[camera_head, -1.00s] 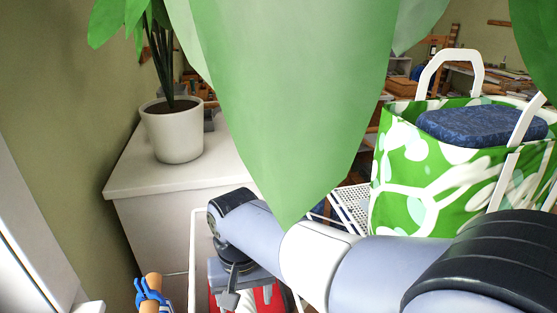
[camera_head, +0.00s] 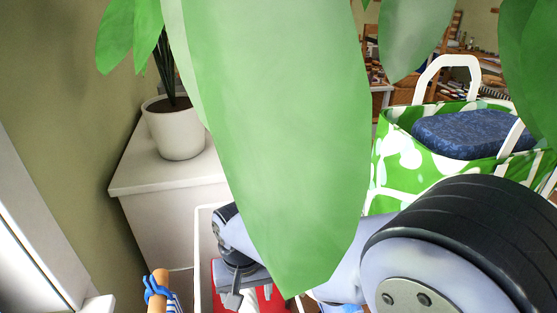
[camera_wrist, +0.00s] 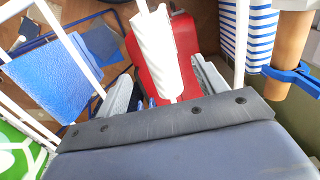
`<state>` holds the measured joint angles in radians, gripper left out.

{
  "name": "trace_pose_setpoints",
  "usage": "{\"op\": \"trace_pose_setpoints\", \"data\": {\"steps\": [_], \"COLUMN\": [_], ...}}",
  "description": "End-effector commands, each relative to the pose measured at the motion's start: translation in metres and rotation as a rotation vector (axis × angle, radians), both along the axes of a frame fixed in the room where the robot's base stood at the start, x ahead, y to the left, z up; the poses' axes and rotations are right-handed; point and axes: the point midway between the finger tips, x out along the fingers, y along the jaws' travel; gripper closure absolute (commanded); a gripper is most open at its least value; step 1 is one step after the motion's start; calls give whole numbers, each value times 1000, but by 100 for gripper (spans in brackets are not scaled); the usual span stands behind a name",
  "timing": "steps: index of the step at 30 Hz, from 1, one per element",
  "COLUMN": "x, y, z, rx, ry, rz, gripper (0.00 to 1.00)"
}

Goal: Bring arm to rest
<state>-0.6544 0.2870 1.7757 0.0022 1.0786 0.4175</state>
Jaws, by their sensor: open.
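My gripper (camera_wrist: 165,88) is open in the wrist view, its two grey fingers spread apart at the bottom middle. A red thing (camera_wrist: 182,38) with a white ribbed roll (camera_wrist: 152,55) in front of it shows beyond and between the fingers. I see nothing held; any contact with the fingers cannot be told. In the head view my gripper (camera_head: 234,298) is partly visible at the bottom, above the red thing (camera_head: 268,297). A big leaf (camera_head: 280,140) and my own arm hide much of the middle.
White rack bars (camera_head: 200,255) stand around my gripper. A green-and-white bag (camera_head: 395,160) holding a dark blue item (camera_head: 470,133) is at right. A potted plant (camera_head: 172,135) stands on a white cabinet (camera_head: 165,178) at left. A tan roll with blue clip (camera_head: 157,288) is lower left.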

Motion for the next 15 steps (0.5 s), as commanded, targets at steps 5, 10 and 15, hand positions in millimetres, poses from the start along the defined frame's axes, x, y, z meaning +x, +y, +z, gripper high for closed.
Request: {"op": "trace_pose_setpoints", "data": {"steps": [5, 10, 15], "x": [0, 0, 0], "y": [0, 0, 0], "z": [33, 58, 83], "rx": [1, 1, 1], "ry": [-2, -2, -1], "rz": [0, 0, 0], "gripper": [33, 33, 33]}}
